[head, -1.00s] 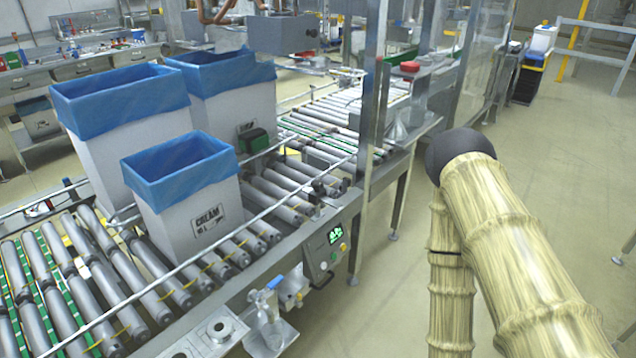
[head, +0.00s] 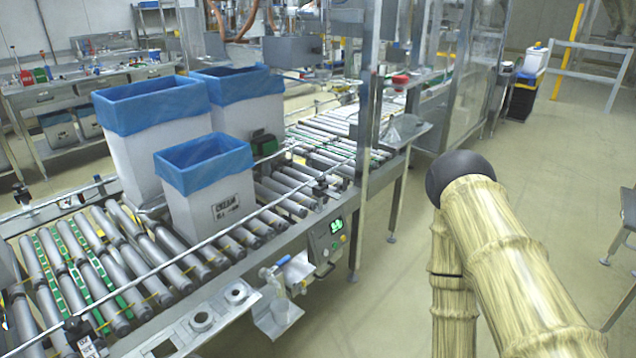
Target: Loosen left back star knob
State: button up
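Small dark clamp-like fittings sit on the guide rails of the roller conveyor (head: 150,255). One dark fitting (head: 22,193) is on the far rail at the left, another (head: 76,330) is at the near left corner, and another (head: 320,188) is on the near rail right of the boxes. They are too small to tell which is the left back star knob. My arm, in a straw-coloured sleeve with a black rounded joint, stands at the right, over the floor and apart from the conveyor. My gripper is out of view.
White boxes with blue liners stand on the rollers: a small one (head: 208,190), a tall one (head: 150,130) and one behind (head: 240,100). A control panel (head: 328,240) and a blue-handled valve (head: 275,268) stick out from the near side. The floor (head: 400,290) before the conveyor is clear.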

aim_at(320, 180)
jog(key=u, duration=0.55)
jog(key=i, duration=0.8)
jog(key=z, duration=0.25)
